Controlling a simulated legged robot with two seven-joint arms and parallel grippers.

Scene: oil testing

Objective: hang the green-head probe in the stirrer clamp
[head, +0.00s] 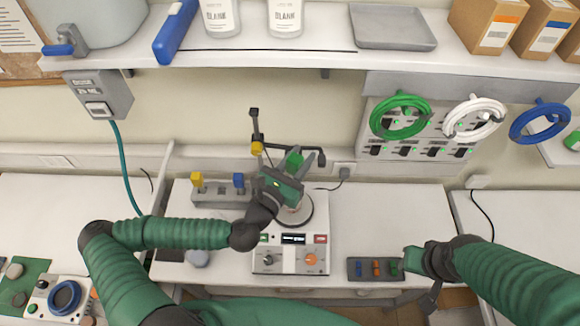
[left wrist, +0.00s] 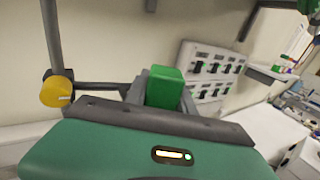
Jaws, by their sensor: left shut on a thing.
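The green-head probe (head: 294,160) is held by its block-shaped head in my left gripper (head: 302,166). The green head also shows between the fingers in the left wrist view (left wrist: 165,87). The probe's lower part is hidden behind the gripper. The stirrer (head: 290,255) is a white box with a round plate, a display and knobs. The dark stirrer clamp (head: 318,156) is on an arm behind my left gripper, by a post with a yellow knob (head: 257,148). The knob also shows in the left wrist view (left wrist: 56,91). My right gripper (head: 412,261) is low at the right; its fingers are unclear.
A grey rack (head: 222,199) with a yellow-head and a blue-head probe stands left of the stirrer. A dark tray (head: 354,270) with small coloured pieces lies beside my right gripper. Green, white and blue coiled hoses hang on the wall.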

